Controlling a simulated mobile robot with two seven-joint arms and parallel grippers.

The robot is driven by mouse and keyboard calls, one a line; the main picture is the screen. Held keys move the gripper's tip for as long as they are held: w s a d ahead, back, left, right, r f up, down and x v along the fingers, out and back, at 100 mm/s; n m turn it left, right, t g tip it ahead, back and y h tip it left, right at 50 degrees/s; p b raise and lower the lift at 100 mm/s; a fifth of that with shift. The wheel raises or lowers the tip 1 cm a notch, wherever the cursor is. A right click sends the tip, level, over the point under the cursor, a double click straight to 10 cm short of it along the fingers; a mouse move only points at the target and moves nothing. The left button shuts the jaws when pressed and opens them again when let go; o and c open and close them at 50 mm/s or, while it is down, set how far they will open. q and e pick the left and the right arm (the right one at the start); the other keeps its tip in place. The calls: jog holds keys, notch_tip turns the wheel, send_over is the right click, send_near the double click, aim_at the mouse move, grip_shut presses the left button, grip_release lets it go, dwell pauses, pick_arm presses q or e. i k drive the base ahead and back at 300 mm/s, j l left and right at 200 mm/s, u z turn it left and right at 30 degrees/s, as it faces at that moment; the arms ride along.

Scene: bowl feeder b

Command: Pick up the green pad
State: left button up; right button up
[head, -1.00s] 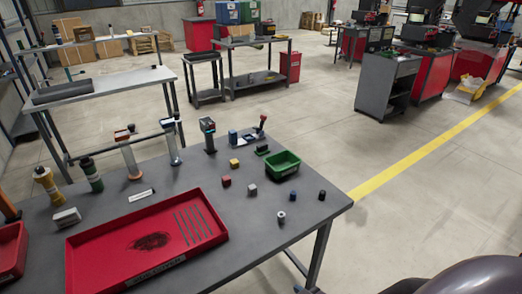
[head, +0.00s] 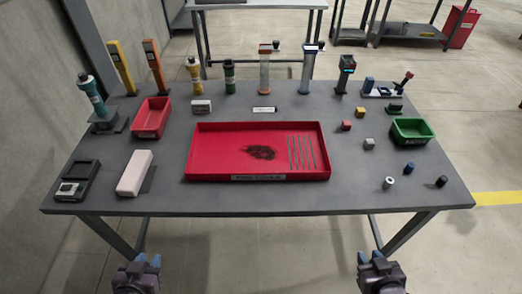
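A small dark green pad (head: 395,109) lies on the grey table (head: 300,203) at the back right, just behind the green bin. My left gripper (head: 147,261) is at the bottom left, in front of the table's near edge. My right gripper (head: 371,259) is at the bottom right, also in front of that edge. Each shows two fingertips with a gap between them and nothing held. Both grippers are far from the pad.
A green bin (head: 411,139) and small red, yellow and grey blocks stand near the pad. A large red tray (head: 325,160) fills the table's middle. Several upright bottles and tools line the back. The front right holds small cylinders (head: 389,183).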

aim_at(394, 109)
jog(key=z, duration=1.85)
jog(key=i+l+z, duration=0.15)
jog(key=z, duration=0.35)
jog(key=i+z, duration=0.35)
jog(key=z, duration=0.15)
jog(key=i+z, duration=0.15)
jog(key=i, duration=1.15)
jog(key=i+u, duration=0.2)
jog(key=i, duration=0.45)
jog(key=i+l+u, duration=0.2)
jog(key=i, duration=0.4)
jog(key=i+j+u, duration=0.1)
jog(key=i+u, duration=0.15)
jog(key=u, duration=0.15)
jog(key=i+u, duration=0.2)
jog(key=u, duration=0.2)
jog(key=i+l+u, duration=0.1)
jog(key=i+u, duration=0.25)
jog(key=i+j+u, duration=0.15)
jog(key=u, duration=0.25)
jog(key=i+u, duration=0.45)
jog(key=u, duration=0.3)
